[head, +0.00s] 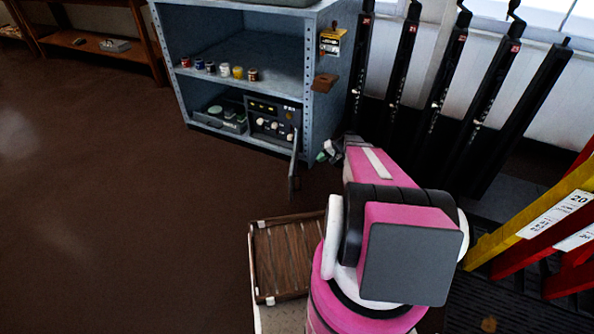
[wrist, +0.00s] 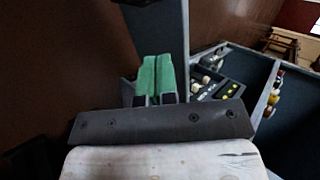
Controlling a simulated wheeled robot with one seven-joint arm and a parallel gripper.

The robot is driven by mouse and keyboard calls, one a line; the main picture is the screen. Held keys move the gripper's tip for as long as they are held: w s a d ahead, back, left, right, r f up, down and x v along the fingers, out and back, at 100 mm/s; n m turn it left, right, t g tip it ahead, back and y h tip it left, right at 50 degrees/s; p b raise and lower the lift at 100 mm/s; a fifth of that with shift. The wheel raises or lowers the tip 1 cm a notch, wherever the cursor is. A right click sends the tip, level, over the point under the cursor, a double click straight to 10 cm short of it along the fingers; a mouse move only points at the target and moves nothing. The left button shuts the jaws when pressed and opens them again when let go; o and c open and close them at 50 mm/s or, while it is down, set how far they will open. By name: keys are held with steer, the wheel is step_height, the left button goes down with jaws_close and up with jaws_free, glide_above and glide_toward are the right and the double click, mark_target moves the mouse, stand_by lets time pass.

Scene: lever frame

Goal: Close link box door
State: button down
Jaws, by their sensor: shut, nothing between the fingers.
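The link box (head: 268,123) is a dark box with knobs and yellow labels on the bottom shelf of a blue-grey cabinet. Its knobbed front also shows in the wrist view (wrist: 215,87). The door (head: 293,168) stands open, a narrow dark panel seen nearly edge-on, sticking out from the box's right side. My gripper (head: 328,152) is just right of the door, its green fingers together and empty. In the wrist view the shut fingers (wrist: 157,78) are in front of a dark blue-grey panel (wrist: 158,32), apparently the door. I cannot tell whether they touch it.
The cabinet (head: 310,110) has a brown block (head: 324,82) on its right side. Several small jars (head: 224,70) stand on the middle shelf. Black posts (head: 402,55) stand at the right. A wooden slatted tray (head: 283,258) is at front. Floor to the left is clear.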

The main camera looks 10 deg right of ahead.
steer(key=a+r+x, duration=0.1)
steer(key=r+x, duration=0.1)
steer(key=x, duration=1)
steer(key=shift+w+a+f, duration=0.35)
steer(key=shift+w+a, duration=0.1)
steer(key=shift+a, duration=0.15)
